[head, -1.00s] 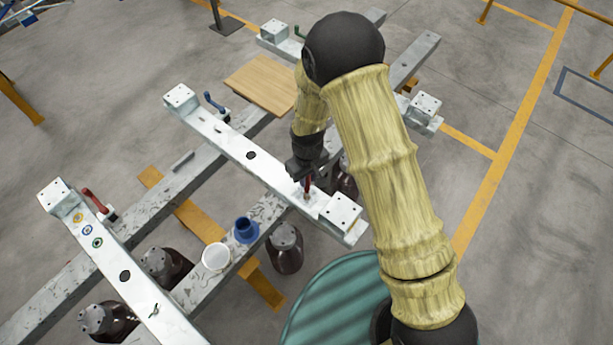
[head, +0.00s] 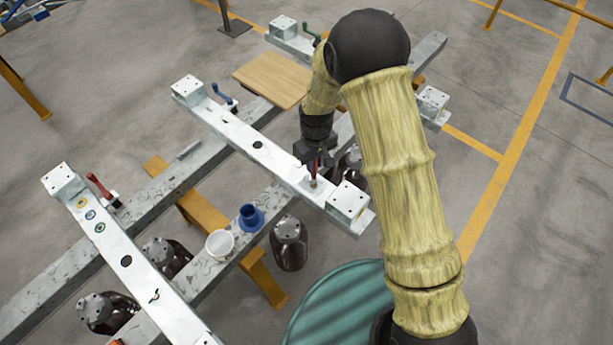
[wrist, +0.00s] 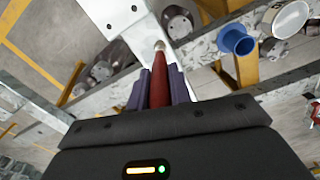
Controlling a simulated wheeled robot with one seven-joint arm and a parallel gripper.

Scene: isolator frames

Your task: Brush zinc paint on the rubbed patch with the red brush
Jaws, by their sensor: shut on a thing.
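I cannot make out the rubbed patch clearly; the brush and gripper cover part of the beam there. A white pot (head: 220,244) and a blue flanged cup (head: 250,217) stand on the grey crossbeam (head: 205,270); I cannot see whether either holds paint.
A second white beam (head: 150,290) with coloured rings lies at lower left. Clamps with red (head: 102,188) and blue (head: 223,97) handles stand at the beams. A wooden board (head: 272,79) lies behind. Dark jars (head: 290,245) hang below, and a teal drum (head: 340,310) stands in front.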

